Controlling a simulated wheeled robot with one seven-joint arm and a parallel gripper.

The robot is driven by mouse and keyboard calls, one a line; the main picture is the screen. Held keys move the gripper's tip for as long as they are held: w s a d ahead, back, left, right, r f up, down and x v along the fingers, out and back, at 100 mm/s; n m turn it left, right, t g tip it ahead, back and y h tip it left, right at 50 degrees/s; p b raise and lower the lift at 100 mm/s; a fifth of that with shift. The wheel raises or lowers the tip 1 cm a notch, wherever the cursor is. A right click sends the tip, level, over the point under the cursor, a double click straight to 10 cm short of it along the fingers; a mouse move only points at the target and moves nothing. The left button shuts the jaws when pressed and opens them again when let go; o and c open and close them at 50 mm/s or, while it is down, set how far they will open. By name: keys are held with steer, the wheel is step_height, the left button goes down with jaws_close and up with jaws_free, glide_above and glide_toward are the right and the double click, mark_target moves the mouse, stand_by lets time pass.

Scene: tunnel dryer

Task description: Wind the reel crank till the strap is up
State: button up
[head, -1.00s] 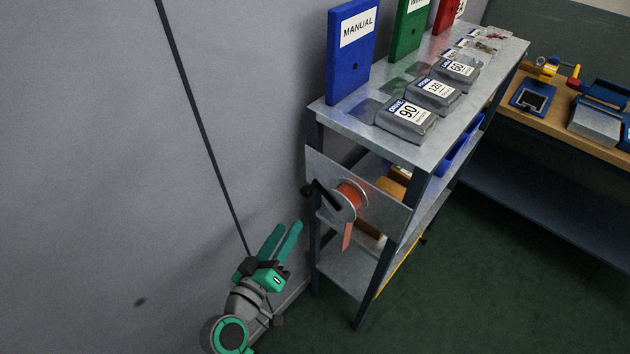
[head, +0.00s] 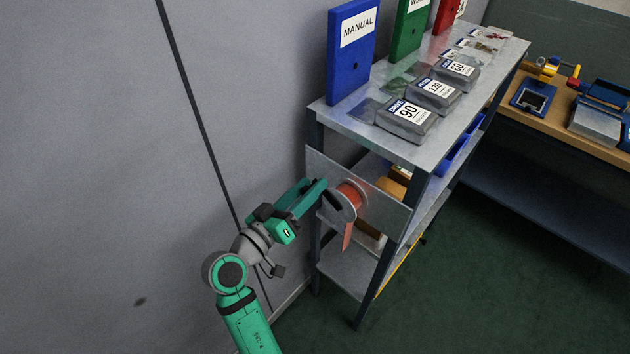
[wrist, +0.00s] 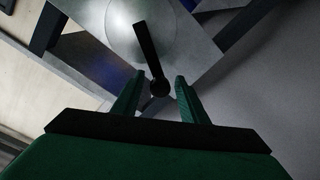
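The reel (head: 347,200), a grey disc wound with orange strap, is mounted on a grey plate at the end of the shelf unit. A length of strap (head: 347,236) hangs below it. My gripper (head: 312,189) is at the left side of the reel, its fingers pointing at the crank. In the wrist view the black crank arm (wrist: 149,50) crosses the disc, and its round knob (wrist: 160,87) lies between the fingertips of my gripper (wrist: 156,88). The fingers stand apart with gaps on both sides of the knob. In the head view the knob is hidden by the fingers.
The shelf unit (head: 350,126) carries a blue manual binder (head: 351,62), other binders and several labelled grey packs. A grey wall (head: 90,180) runs close on the left. A wooden bench (head: 560,118) stands at the right, with green floor (head: 480,270) clear in front.

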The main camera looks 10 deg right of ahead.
steer(key=shift+x, duration=1.4)
steer(key=shift+a, duration=0.1)
jaws_close()
steer(key=shift+f, duration=0.15)
steer(key=shift+s+d, duration=0.1)
steer(key=shift+d, duration=0.1)
